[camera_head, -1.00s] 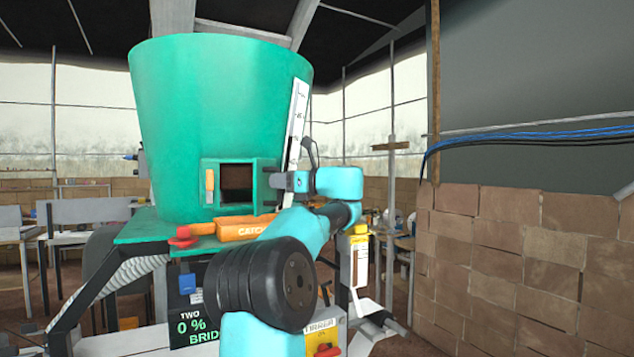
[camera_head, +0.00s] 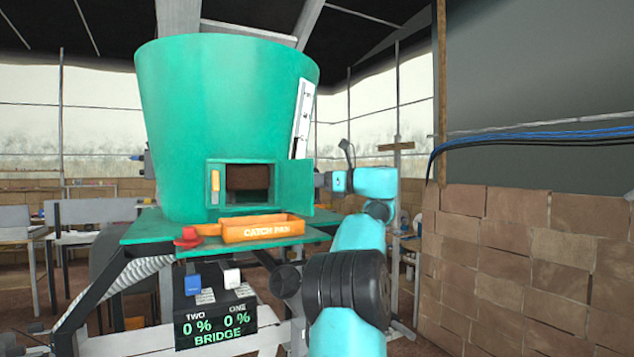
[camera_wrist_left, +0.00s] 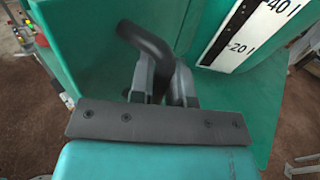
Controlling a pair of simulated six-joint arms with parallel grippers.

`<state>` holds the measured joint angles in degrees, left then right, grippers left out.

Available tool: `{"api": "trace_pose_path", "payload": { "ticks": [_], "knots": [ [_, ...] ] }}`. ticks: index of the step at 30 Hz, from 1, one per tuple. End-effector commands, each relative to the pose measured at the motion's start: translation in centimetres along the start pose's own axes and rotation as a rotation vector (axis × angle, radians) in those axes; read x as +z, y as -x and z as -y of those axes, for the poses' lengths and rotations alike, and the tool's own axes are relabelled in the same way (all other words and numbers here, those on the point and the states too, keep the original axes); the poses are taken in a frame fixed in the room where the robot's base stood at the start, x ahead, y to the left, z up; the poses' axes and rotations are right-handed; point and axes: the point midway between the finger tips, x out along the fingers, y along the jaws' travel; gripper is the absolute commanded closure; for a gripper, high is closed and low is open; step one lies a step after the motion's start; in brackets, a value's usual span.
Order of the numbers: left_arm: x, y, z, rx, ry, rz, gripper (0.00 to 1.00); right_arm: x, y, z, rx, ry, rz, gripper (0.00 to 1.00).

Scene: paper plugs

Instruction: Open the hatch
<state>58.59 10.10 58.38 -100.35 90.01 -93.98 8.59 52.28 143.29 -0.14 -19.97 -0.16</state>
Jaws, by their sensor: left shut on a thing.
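The hatch door (camera_head: 294,188) is a green panel on the right side of the square opening (camera_head: 248,182) in the green tub (camera_head: 220,100). The door stands swung out to the right and the dark inside of the opening shows. My left gripper (camera_wrist_left: 160,80) is shut on the dark bent handle (camera_wrist_left: 145,42) of the green hatch door. In the head view my left arm reaches up to the door's right side, and the fingertips are hidden behind its edge. My right gripper is in neither view.
An orange catch pan (camera_head: 262,229) sits on the green ledge below the opening, with a red knob (camera_head: 187,238) to its left. A control box (camera_head: 215,318) with a display hangs below. A brick wall (camera_head: 530,260) stands at the right.

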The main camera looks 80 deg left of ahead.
Motion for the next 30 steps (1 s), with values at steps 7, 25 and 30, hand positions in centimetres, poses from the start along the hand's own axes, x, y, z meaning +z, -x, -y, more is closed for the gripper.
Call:
{"api": "trace_pose_path", "payload": {
  "ticks": [7,25,30],
  "knots": [
    [0.01,0.11,0.70,0.000,-0.001,0.000,1.00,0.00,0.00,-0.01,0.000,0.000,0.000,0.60],
    [0.01,0.14,0.72,0.000,-0.001,0.000,0.60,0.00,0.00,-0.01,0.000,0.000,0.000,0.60],
    [0.00,0.15,0.72,0.000,0.000,-0.001,0.58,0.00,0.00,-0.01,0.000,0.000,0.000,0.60]
  ]
}}
